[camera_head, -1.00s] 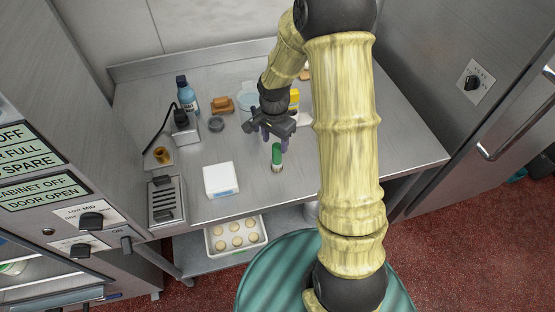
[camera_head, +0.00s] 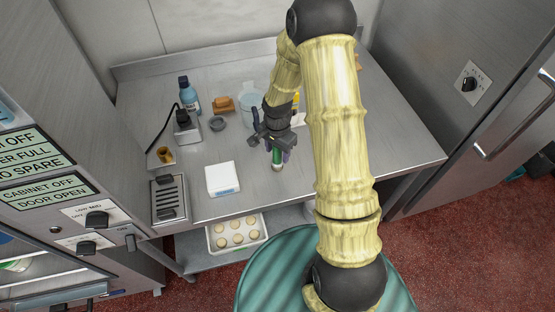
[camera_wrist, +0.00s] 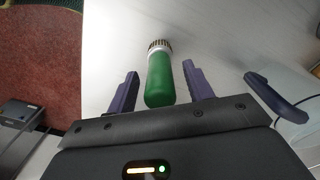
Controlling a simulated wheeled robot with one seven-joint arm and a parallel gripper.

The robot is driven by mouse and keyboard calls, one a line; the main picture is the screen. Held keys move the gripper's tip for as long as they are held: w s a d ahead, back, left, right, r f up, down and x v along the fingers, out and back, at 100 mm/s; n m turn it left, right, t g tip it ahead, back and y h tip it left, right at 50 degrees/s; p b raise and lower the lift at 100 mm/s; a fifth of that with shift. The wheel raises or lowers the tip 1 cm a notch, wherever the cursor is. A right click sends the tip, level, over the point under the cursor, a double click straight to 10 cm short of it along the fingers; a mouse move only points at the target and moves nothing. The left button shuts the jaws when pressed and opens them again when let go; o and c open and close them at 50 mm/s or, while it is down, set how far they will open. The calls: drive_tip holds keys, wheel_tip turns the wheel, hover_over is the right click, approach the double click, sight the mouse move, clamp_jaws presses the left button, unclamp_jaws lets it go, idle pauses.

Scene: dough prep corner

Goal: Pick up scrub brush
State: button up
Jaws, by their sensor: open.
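The scrub brush has a green handle and pale bristles with a dark band. In the wrist view the scrub brush (camera_wrist: 160,78) lies between my two purple fingers, with the handle end toward the palm and the bristles away. My gripper (camera_head: 275,147) is open around the handle from above. In the wrist view my gripper (camera_wrist: 160,88) shows a gap on both sides of the handle.
A white box (camera_head: 222,178) stands left of the brush. A blue bottle (camera_head: 189,95), an orange-brown block (camera_head: 223,103) and a small grey bowl (camera_head: 217,124) stand farther back left. A clear container (camera_head: 251,104) is behind my gripper.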

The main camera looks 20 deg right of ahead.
drive_tip(key=c, duration=1.1)
drive_tip(key=shift+o, duration=0.2)
drive_tip(key=shift+w, duration=0.1)
wheel_tip(320, 180, up, 10)
drive_tip(key=shift+r+b, duration=0.1)
drive_tip(key=shift+b, duration=1.05)
